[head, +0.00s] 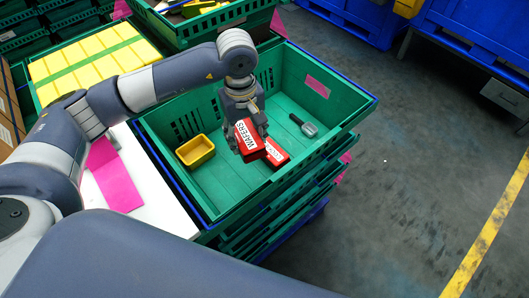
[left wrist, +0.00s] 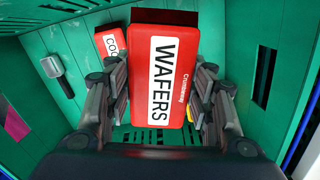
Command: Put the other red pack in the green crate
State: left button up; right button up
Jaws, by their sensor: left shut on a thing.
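My left gripper (head: 243,119) is shut on a red wafers pack (head: 249,139) and holds it above the inside of the green crate (head: 203,204). In the left wrist view the pack (left wrist: 183,68) sits between the fingers (left wrist: 160,98), its WAFERS label facing the camera. A second red pack (head: 276,152) lies inside the crate, partly hidden behind the held pack. It also shows in the left wrist view (left wrist: 110,41), its label partly covered. My right gripper is not in view.
The crate also holds a yellow tub (head: 195,151) at its left and a dark-handled grey tool (head: 303,125) at its right. A white table (head: 152,200) with a pink sheet (head: 119,187) stands to the left. Yellow packs (head: 88,62) fill another crate behind.

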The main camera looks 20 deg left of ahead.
pick_arm(q)
notch_tip(320, 180, down, 6)
jog(key=n+b, duration=0.1)
jog(key=n, duration=0.2)
send_over(249, 173)
notch_tip(249, 173, down, 6)
jog(key=shift+f+p, duration=0.1)
jog(key=shift+p, duration=0.35)
notch_tip(249, 173, down, 4)
jog(key=shift+f, duration=0.1)
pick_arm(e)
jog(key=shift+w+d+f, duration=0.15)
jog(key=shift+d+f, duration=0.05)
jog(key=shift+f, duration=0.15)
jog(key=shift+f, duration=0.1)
pick_arm(q)
jog(key=shift+f, duration=0.15)
jog(key=o, duration=1)
